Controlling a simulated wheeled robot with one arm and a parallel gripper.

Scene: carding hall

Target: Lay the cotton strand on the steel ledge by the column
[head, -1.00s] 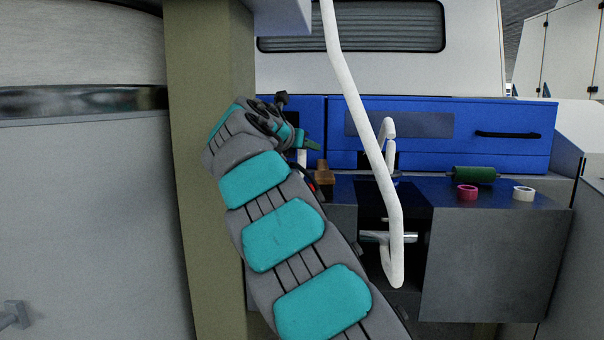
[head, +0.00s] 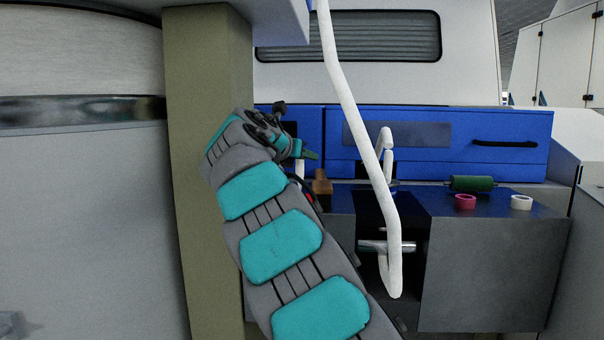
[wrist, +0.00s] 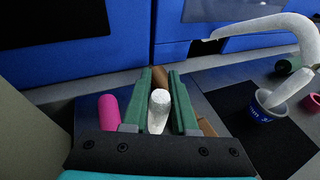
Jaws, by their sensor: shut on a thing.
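My gripper (head: 311,155) is in front of the blue cabinet, just right of the olive column (head: 208,170). In the wrist view its green fingers (wrist: 160,105) are shut on the white cotton strand (wrist: 158,112). A short white length of the strand (head: 300,171) hangs below the fingers in the head view. The dark steel ledge (wrist: 207,103) lies beneath the gripper in the wrist view, and the column (wrist: 25,130) is at the left. Whether the strand touches the ledge cannot be told.
A long bent white tube-like piece (head: 360,130) hangs right of the arm. A pink cylinder (wrist: 108,112) is left of the fingers, with a brown block (head: 322,183) nearby. Farther right are a green roller (head: 470,183), a pink ring (head: 465,202) and a white ring (head: 521,202).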

